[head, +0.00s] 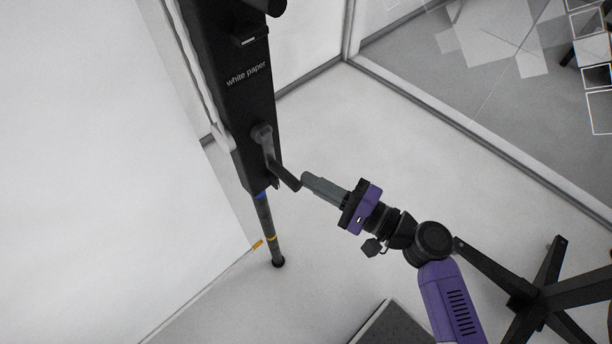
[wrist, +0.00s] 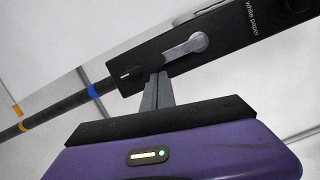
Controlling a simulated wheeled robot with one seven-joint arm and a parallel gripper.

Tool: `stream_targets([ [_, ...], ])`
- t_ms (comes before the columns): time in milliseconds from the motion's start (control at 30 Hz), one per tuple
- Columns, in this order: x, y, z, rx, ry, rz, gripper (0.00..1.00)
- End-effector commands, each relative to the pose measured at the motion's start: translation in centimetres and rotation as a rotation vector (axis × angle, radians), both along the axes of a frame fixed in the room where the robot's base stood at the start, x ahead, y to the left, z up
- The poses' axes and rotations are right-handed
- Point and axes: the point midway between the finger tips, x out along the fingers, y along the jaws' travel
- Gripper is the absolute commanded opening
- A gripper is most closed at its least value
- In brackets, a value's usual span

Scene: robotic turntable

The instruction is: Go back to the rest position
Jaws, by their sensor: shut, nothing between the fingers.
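My gripper (head: 308,180) is shut and empty in the head view, its grey fingers pointing up and left. Its fingertips are close to the lower end of a black column (head: 236,90) marked "white paper". A grey lever handle (head: 264,145) is on that column, just left of my fingertips. In the wrist view my gripper (wrist: 158,80) points at the black column (wrist: 222,32), with the grey lever (wrist: 186,48) just to its right. I cannot tell whether the fingertips touch the column.
A large white panel (head: 90,170) fills the left side. A dark pole (head: 268,230) with blue and yellow bands stands below the column. A black-legged base (head: 545,290) stands at right. A dark flat-topped thing (head: 393,328) is at the bottom. A glass wall (head: 470,70) is behind; floor between is clear.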

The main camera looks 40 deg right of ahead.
Motion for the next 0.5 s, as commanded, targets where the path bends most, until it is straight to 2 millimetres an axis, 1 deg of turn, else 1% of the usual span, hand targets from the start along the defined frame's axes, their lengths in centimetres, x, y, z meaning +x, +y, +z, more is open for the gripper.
stream_targets([
  [33, -0.9, -0.3, -0.4, -0.001, 0.003, -0.004, 0.0],
  [200, -3.5, -1.1, -0.5, 0.0, 0.003, -0.009, 0.0],
  [333, -4.7, -1.5, -0.4, -0.001, 0.002, -0.01, 0.0],
  [500, -5.2, -1.6, -0.3, -0.001, 0.001, -0.01, 0.0],
])
